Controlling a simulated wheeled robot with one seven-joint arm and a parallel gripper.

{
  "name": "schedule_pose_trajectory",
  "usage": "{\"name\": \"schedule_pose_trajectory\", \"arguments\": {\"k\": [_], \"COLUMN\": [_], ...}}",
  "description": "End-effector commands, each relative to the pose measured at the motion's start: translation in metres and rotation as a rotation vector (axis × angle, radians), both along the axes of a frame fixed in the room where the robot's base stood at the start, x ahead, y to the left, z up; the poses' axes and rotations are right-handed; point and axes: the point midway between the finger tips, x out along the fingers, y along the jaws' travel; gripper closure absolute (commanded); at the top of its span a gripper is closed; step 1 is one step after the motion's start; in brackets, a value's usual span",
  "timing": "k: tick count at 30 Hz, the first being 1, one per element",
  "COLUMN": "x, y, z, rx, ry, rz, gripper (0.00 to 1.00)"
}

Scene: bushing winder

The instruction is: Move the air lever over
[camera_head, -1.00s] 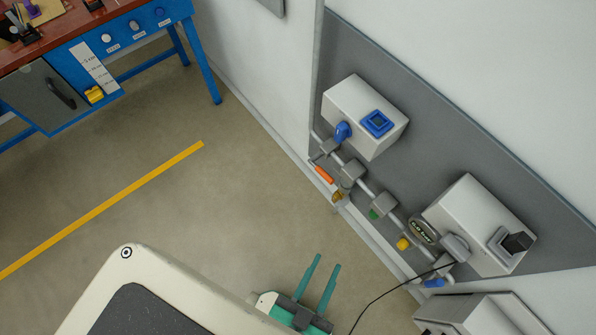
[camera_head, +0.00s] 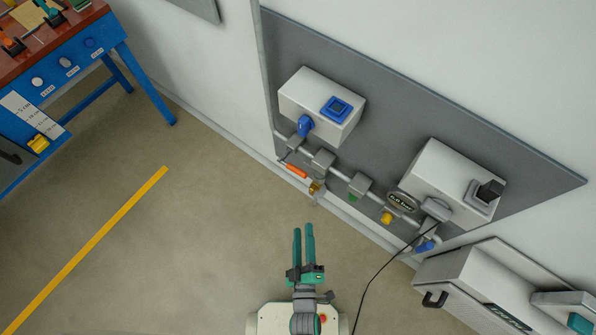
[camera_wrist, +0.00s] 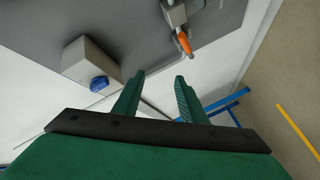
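An orange lever (camera_head: 297,171) sits on the pipe assembly low on the grey wall panel and looks like the air lever. It also shows in the wrist view (camera_wrist: 184,46), beyond my finger tips at the upper right. My gripper (camera_head: 303,228) has teal fingers pointing up toward the panel, below the lever in the head view and clear of it. In the wrist view my gripper (camera_wrist: 160,78) has its fingers apart with nothing between them.
A white box with a blue switch (camera_head: 336,108) is above the lever. Another box (camera_head: 434,181), a yellow knob (camera_head: 387,217) and a blue handle (camera_head: 425,246) lie to the right. A blue workbench (camera_head: 75,65) stands at the upper left. Open floor lies left.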

Motion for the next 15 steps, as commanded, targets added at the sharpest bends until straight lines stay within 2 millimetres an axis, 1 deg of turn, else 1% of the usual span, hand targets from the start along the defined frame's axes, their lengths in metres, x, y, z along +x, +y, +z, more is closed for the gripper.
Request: {"name": "schedule_pose_trajectory", "arguments": {"k": [1, 5, 6, 9, 12, 15], "x": [0.018, 0.059, 0.071, 0.101, 0.127, 0.145], "y": [-0.002, -0.003, -0.003, -0.003, -0.003, -0.002], "z": [-0.016, -0.052, -0.061, -0.081, -0.096, -0.105], "rx": [-0.088, -0.325, -0.395, -0.559, -0.692, -0.788], "ry": [-0.019, -0.062, -0.075, -0.107, -0.135, -0.156], "rz": [0.013, 0.052, 0.063, 0.089, 0.109, 0.123], "gripper": [0.62, 0.62, 0.62, 0.62, 0.62, 0.62]}}
